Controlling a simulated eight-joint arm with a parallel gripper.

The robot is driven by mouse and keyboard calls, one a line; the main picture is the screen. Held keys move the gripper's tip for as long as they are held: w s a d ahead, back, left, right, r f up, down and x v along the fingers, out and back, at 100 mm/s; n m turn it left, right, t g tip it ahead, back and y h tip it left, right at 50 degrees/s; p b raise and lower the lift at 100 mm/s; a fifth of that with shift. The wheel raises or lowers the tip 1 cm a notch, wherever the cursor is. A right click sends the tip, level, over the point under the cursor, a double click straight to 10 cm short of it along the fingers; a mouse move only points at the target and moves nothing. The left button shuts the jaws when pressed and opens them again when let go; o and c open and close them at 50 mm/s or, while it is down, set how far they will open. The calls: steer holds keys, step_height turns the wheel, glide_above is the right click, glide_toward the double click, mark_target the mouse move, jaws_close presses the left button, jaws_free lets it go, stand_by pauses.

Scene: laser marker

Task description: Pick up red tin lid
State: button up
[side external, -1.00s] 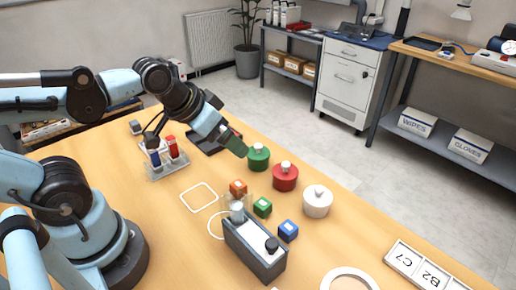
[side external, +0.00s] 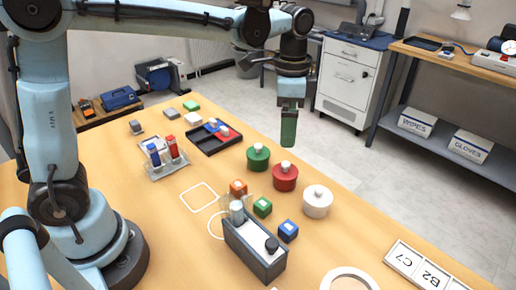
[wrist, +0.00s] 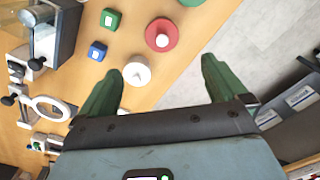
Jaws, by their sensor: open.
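The red tin (side external: 285,178) stands on the wooden table between the green tin (side external: 258,158) and the white tin (side external: 317,202). Its red lid (side external: 285,170) is on top and has a pale knob. In the wrist view the red lid (wrist: 162,34) shows from above, beyond my fingertips, with the white tin (wrist: 137,71) nearer the left finger. My gripper (side external: 289,125) points down, high above the table's far edge, behind the red tin and apart from it. Its green fingers (wrist: 160,68) are spread wide and nothing is between them.
Orange (side external: 238,188), green (side external: 263,207) and blue (side external: 288,230) blocks and a grey box device (side external: 255,248) stand in front of the tins. A dark tray (side external: 214,136) and a tube rack (side external: 168,165) are at the left. Floor lies beyond the table edge.

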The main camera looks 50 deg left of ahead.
mark_target(286, 163)
steer(key=f, duration=1.2)
steer(key=shift+w+f, duration=0.1)
steer(key=shift+w, duration=0.2)
steer(key=shift+c, duration=0.2)
steer(key=c, duration=1.1)
steer(key=shift+o, duration=0.2)
steer(key=shift+r, duration=0.2)
